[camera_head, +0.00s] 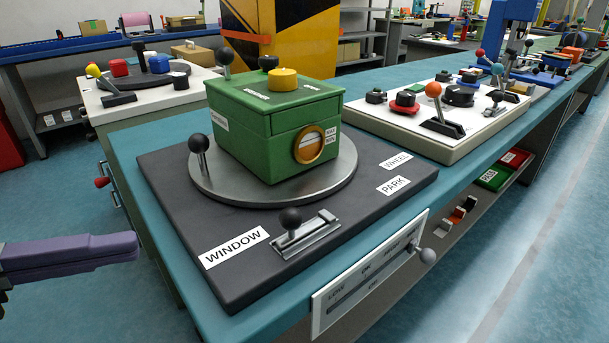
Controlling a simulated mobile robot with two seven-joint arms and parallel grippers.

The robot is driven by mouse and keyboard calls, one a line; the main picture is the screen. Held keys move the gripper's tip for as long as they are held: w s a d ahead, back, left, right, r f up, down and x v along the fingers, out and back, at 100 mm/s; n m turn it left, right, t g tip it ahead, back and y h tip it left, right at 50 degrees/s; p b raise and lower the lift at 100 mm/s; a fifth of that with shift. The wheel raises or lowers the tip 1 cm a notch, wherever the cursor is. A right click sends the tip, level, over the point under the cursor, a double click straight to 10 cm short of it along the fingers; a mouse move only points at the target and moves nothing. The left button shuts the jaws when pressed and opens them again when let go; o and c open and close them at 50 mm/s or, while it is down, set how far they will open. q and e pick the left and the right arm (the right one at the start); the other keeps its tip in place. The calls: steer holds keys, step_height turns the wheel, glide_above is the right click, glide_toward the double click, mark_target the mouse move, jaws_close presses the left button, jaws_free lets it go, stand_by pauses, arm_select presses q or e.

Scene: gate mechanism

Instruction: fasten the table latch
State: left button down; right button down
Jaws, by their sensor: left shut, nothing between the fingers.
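A green box (265,130) with a yellow knob on top and a brass-ringed round window in its front stands on a round grey turntable (330,190). The turntable lies on a dark base plate and has a black-ball lever (199,150) at its left rim. A small metal slide latch (308,238) with a black ball knob sits on the plate in front of the turntable. I cannot tell whether its bolt reaches the turntable. My left gripper (134,246), purple, is shut and empty at the left, beside the bench and apart from everything. My right gripper is out of view.
Labels WINDOW (233,247), PARK and WHEEL lie on the plate. A slotted panel (370,280) with a grey ball knob (428,256) is on the bench front. White boards with levers and knobs stand behind left and right. Open floor lies left of the bench.

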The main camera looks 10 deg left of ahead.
mark_target(280, 220)
arm_select(q)
steer(key=shift+w+d, duration=0.1)
steer(key=x, duration=1.4)
